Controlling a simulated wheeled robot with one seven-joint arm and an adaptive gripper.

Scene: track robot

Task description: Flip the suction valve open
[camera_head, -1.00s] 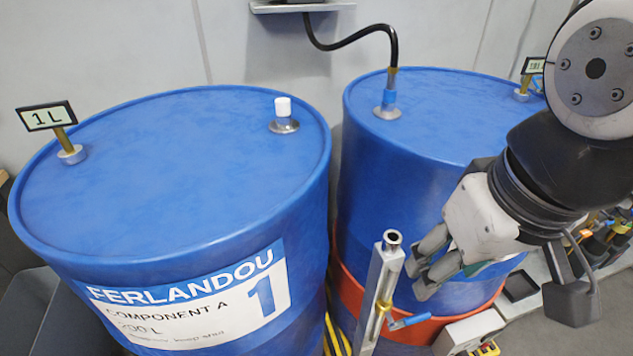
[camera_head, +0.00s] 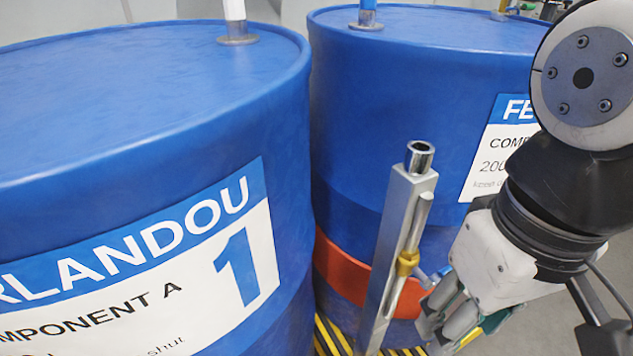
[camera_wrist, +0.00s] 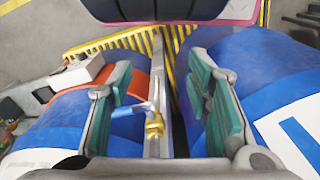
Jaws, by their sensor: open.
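The suction valve is a brass fitting (camera_head: 407,262) on an upright square metal post (camera_head: 396,245) between two blue drums. Its short blue lever (camera_head: 430,278) points right from the brass body, partly hidden by my fingers in the head view. My gripper (camera_head: 442,318) is open, low and to the right of the post. In the wrist view, the green-padded fingers (camera_wrist: 163,104) stand well apart, with the brass valve (camera_wrist: 154,125) and the blue lever (camera_wrist: 128,111) in the gap. The lever's outer end is close to the left finger; I cannot tell whether they touch.
The labelled drum 1 (camera_head: 150,110) stands close on the left and the second drum (camera_head: 400,90) behind the post. An orange band (camera_head: 342,270) circles the second drum's lower part. Yellow-black striping (camera_head: 332,338) lies between the drums. Free room is narrow.

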